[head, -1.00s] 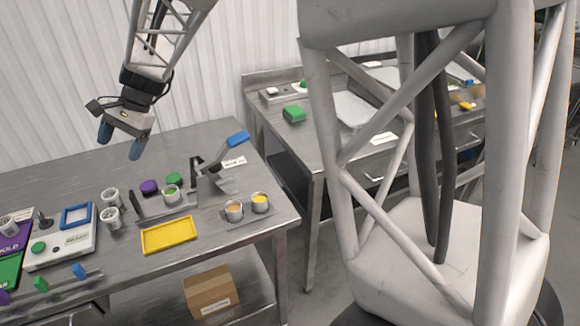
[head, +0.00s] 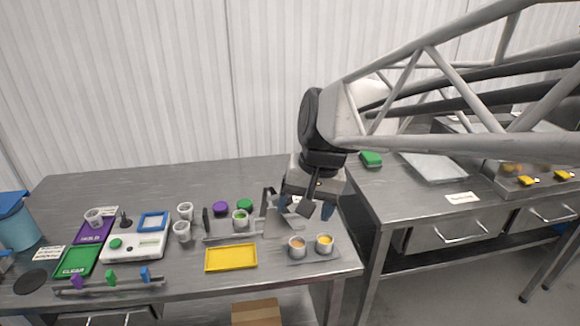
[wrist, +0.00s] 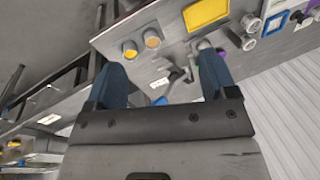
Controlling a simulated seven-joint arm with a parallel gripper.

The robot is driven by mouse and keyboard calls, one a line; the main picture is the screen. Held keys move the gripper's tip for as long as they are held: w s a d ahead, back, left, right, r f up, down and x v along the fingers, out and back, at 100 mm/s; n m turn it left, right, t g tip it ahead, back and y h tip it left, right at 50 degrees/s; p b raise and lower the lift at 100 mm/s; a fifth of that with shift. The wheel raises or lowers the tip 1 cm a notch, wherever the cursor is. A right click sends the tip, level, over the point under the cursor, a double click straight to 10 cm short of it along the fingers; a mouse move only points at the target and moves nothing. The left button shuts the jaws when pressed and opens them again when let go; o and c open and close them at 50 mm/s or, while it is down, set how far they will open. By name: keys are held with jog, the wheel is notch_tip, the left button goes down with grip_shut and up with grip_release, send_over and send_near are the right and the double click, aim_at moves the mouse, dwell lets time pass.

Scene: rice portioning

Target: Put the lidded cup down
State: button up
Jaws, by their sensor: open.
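My gripper (head: 305,208) is open, its two blue fingers apart with nothing between them. It hangs above the right part of the bench, over the metal lever fixture (head: 272,222). The wrist view shows the open fingers (wrist: 162,68) with the fixture (wrist: 174,76) beyond them. A cup with green contents (head: 240,220) stands at the fixture and looks open. A purple lid (head: 220,208) and a green lid (head: 245,205) lie behind it. I cannot make out a lidded cup in either view.
A cup with orange contents (head: 297,247) and one with yellow (head: 324,243) stand at the front right. A yellow tray (head: 231,257), white cups (head: 182,231), a scale (head: 136,243) and a green mat (head: 77,262) lie leftward. The bench's back is clear.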

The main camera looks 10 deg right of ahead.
jog(key=s+d+f+n+h, duration=0.1)
jog(key=s+d, duration=0.2)
jog(key=s, duration=0.3)
jog(key=s+d+f+n+t+h, duration=0.1)
jog(key=s+d+f, duration=0.1)
jog(key=s+d, duration=0.2)
jog(key=shift+s, duration=0.9)
